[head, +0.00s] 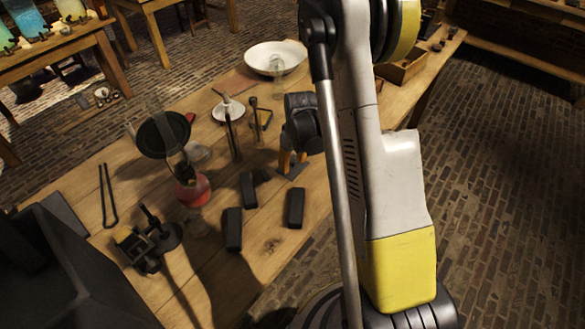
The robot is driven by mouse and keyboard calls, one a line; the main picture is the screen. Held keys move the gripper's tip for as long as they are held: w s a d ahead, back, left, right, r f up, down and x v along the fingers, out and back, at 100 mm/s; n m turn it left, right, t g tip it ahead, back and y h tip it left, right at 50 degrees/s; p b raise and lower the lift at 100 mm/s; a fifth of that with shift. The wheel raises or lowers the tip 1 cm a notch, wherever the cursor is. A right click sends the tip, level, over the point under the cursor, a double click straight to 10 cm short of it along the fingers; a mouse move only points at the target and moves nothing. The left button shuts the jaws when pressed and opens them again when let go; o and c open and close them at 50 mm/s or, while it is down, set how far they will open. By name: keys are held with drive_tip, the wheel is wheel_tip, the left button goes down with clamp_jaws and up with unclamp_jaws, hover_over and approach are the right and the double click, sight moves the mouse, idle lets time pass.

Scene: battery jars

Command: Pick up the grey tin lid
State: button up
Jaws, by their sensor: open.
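My gripper (292,162) hangs low over the wooden table, right of the middle, with its orange-brown fingers pointing down. It is open. A small flat grey piece (292,170) shows at the fingertips and looks like the grey tin lid, but it is small and partly covered by the fingers. I cannot tell whether the fingers touch it or whether it lies flat on the wood.
Black blocks (296,208) stand in front of my gripper. A flask with red liquid (193,190), a round black plate (163,135) and thin stands (233,135) are to the left. A white bowl (275,57) is at the back.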

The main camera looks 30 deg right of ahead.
clamp_jaws()
drive_tip(key=shift+r, duration=0.1)
